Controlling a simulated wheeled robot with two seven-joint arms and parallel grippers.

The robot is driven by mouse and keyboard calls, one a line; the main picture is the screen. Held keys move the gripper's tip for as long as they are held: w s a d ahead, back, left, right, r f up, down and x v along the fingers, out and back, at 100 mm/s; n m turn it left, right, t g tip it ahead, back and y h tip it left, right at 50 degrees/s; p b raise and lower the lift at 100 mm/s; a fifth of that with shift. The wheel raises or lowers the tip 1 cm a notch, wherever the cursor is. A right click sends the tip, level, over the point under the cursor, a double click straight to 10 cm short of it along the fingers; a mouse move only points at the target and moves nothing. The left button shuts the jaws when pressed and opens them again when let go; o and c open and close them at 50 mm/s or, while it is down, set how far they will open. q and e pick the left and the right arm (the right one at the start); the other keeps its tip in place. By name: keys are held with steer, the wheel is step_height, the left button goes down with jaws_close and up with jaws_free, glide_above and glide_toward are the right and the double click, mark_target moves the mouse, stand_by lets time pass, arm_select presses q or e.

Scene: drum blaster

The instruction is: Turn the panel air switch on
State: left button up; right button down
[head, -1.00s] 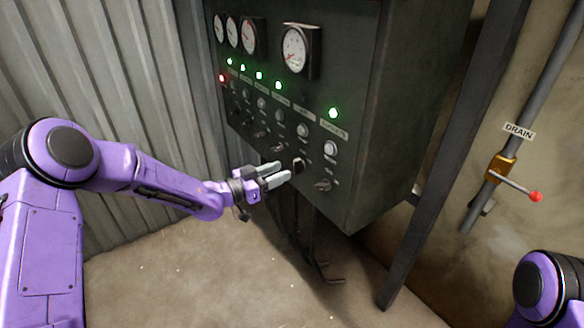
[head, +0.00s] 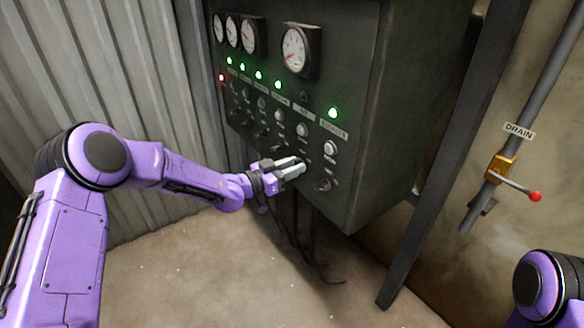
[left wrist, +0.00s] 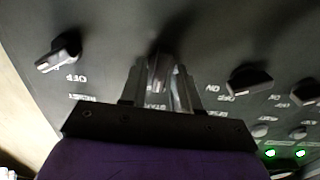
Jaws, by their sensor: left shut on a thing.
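The dark control panel (head: 345,75) hangs ahead, with a row of rotary switches along its lower front. My left gripper (head: 295,168) is at the switch in the second column from the right, under the unlit lamp (head: 303,97). In the left wrist view, my left gripper (left wrist: 160,92) is shut on this air switch knob (left wrist: 158,68), one finger on each side of it. In the head view the fingers hide the knob, and its exact angle is hard to tell. My right gripper is out of view.
Neighbouring knobs (head: 322,185) sit close on both sides of my left gripper. Several other panel lamps (head: 333,113) glow green. White buttons (head: 330,148) sit above the knobs. A drain valve with a red-tipped lever (head: 535,196) is on the right wall.

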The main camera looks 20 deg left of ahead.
arm_select(q)
steer(key=shift+s+d+f+m+b, duration=0.1)
steer(key=shift+f+m+b, duration=0.05)
steer(key=shift+m+b, duration=2.8)
steer(key=shift+s+d+f+m+b, duration=0.1)
steer(key=shift+m+b, duration=2.85)
steer(key=o, duration=0.7)
steer(key=shift+r, duration=0.1)
steer(key=shift+o, duration=0.2)
steer(key=v, duration=1)
steer(key=shift+a, duration=0.25)
